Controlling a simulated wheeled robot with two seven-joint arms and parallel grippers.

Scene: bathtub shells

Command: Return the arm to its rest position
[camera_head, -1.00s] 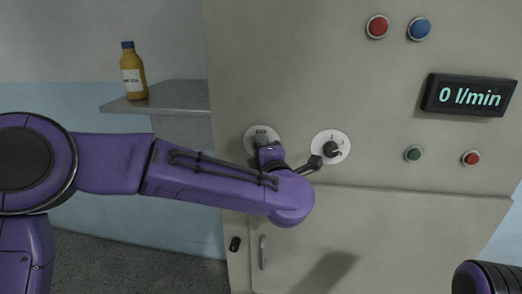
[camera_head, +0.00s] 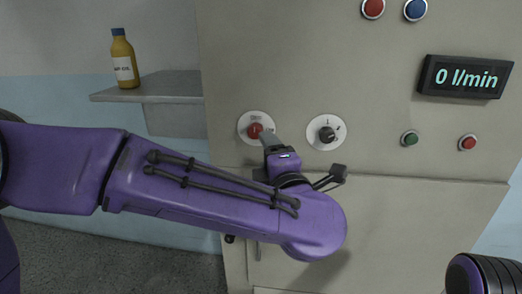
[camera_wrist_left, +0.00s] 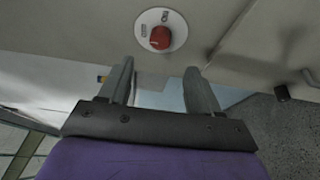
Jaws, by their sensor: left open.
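My left arm is purple and comes in from the left in the head view. Its gripper (camera_head: 268,142) is just below and in front of a red knob (camera_head: 255,130) on a white round plate on the panel. In the left wrist view the two fingers (camera_wrist_left: 158,85) are apart with nothing between them. The red knob (camera_wrist_left: 160,38) shows beyond the fingertips there, clear of them. My right gripper is not seen; only a dark and purple part of that arm is at the lower right of the head view.
The beige panel (camera_head: 300,80) carries a black selector knob (camera_head: 327,134), a display (camera_head: 465,76) reading 0 l/min, and red, blue and green buttons. A yellow bottle (camera_head: 124,62) stands on a grey shelf (camera_head: 165,86) at left. A cabinet door (camera_head: 400,220) is below.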

